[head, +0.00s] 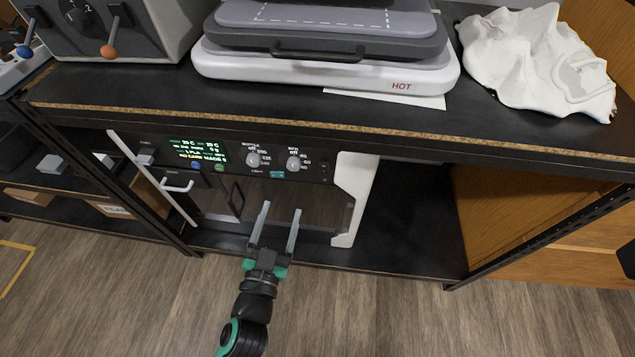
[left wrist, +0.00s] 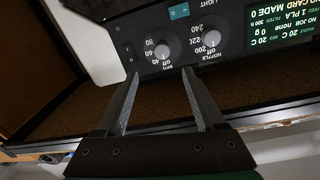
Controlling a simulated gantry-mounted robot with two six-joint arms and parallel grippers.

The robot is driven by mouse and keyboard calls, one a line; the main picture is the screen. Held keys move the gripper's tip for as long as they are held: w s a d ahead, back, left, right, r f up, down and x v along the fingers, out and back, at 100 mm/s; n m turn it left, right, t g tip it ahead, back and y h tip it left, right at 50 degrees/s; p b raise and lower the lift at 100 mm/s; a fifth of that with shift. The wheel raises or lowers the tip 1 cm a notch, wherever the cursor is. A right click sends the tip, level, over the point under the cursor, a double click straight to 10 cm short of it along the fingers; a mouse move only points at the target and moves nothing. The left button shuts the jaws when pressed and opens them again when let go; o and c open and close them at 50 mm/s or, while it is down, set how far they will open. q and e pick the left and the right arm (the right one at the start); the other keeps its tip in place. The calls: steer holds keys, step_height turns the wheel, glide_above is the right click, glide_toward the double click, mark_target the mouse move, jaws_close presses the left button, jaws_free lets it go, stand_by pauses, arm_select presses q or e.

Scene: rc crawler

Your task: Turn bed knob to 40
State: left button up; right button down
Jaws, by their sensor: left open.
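The bed knob (head: 293,163) is a small grey dial on the black front panel of a white-framed printer on the lower shelf. It also shows in the left wrist view (left wrist: 163,52), upside down, with marks off, 40, 60 and 80 around it. Its pointer is too small to read surely. The similar nozzle knob (head: 253,160) sits to its left. My left gripper (head: 281,208) is open and empty, below and in front of the panel. In the left wrist view its fingers (left wrist: 160,73) point toward the bed knob, apart from it. My right gripper is not in view.
The shelf top (head: 150,95) overhangs the printer just above the panel. A lit display (head: 198,152) and a teal light switch (head: 277,174) are near the knobs. A heat press (head: 330,75) and white cloth (head: 535,60) lie above. Floor in front is clear.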

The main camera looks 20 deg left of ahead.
mark_target(293, 168)
arm_select(q)
steer(key=w, duration=0.4)
steer(key=w+a+b, duration=0.1)
steer(key=w, duration=0.6)
steer(key=shift+w+a+r, duration=0.15)
steer(key=shift+w+a, duration=0.1)
steer(key=shift+w, duration=0.05)
jaws_close()
